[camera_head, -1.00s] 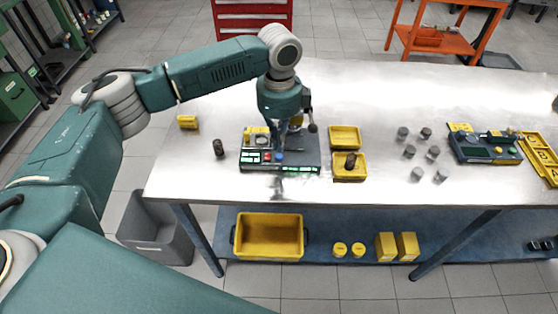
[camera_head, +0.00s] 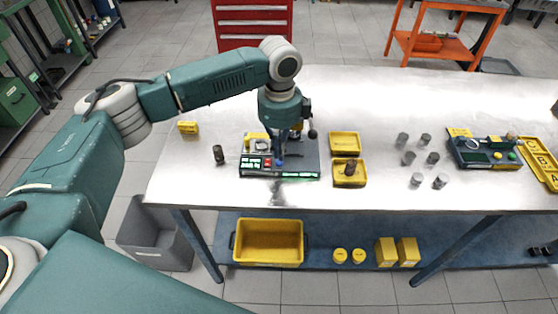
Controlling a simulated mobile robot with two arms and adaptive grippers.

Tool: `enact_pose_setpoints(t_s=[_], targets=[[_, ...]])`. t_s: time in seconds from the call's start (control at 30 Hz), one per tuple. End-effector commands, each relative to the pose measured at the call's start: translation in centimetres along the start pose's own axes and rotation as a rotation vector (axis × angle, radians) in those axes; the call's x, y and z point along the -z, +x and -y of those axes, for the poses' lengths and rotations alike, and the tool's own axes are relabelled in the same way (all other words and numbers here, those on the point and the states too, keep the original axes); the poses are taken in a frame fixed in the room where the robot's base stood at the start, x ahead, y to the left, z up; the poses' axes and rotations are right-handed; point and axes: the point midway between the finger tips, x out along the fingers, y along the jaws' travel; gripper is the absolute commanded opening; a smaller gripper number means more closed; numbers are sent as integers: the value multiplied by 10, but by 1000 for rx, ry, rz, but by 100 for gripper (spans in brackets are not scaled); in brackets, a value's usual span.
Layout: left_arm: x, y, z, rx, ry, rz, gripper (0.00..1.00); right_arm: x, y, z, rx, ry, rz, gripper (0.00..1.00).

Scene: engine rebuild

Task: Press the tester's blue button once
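The tester (camera_head: 306,167) is a dark box with a lit display and coloured buttons at the front left of the metal table. Its blue button (camera_head: 279,162) shows just below my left gripper (camera_head: 281,152), beside a red button (camera_head: 267,163). The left gripper points down over the tester, with its fingertips close to the blue button. I cannot tell if they touch it. The fingers are small and dark, and whether they are open or shut is unclear. My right gripper is not in view.
A dark cylinder (camera_head: 218,154) stands left of the tester. Yellow trays (camera_head: 345,143) lie to its right, the nearer one holding a dark part (camera_head: 350,167). Several grey cylinders (camera_head: 408,158) stand further right, before a second device (camera_head: 480,156). The table's middle back is clear.

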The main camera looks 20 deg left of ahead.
Motion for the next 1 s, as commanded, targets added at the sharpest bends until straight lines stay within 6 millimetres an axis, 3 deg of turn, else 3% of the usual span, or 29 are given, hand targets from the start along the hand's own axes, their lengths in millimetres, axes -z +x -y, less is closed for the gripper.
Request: enact_pose_setpoints(t_s=[0.57,1.0], targets=[[0,1,0,0,0,0,0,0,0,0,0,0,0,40],[0,21,0,-1,0,0,0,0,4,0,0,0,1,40]])
